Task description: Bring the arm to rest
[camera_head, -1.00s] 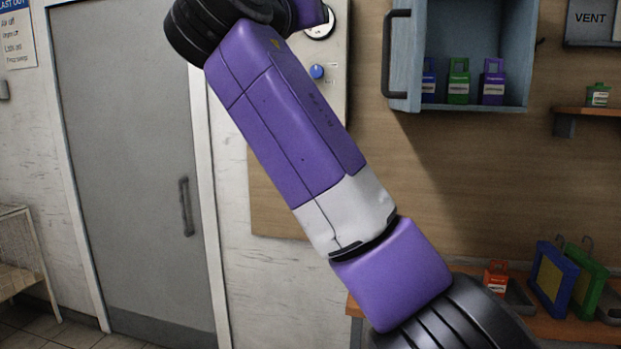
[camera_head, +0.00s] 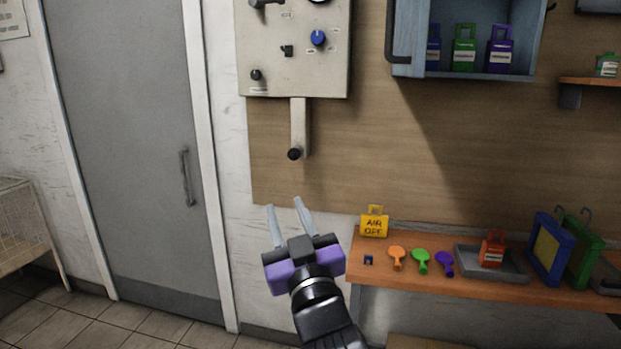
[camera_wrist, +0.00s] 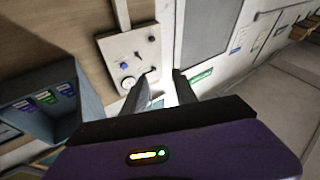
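My gripper (camera_head: 288,214) is in the lower middle of the head view, left of the wooden bench and in front of the wall. Its two grey fingers point up and stand apart with nothing between them. In the wrist view the fingers (camera_wrist: 161,92) are also spread, with the wall panel and a green sign beyond them. My gripper touches nothing that I can see. My purple arm links no longer show in the head view; only the dark wrist shows below the gripper.
Above are a control panel (camera_head: 272,62) and an open blue cabinet (camera_head: 400,70). A grey door (camera_head: 125,130) is at left.

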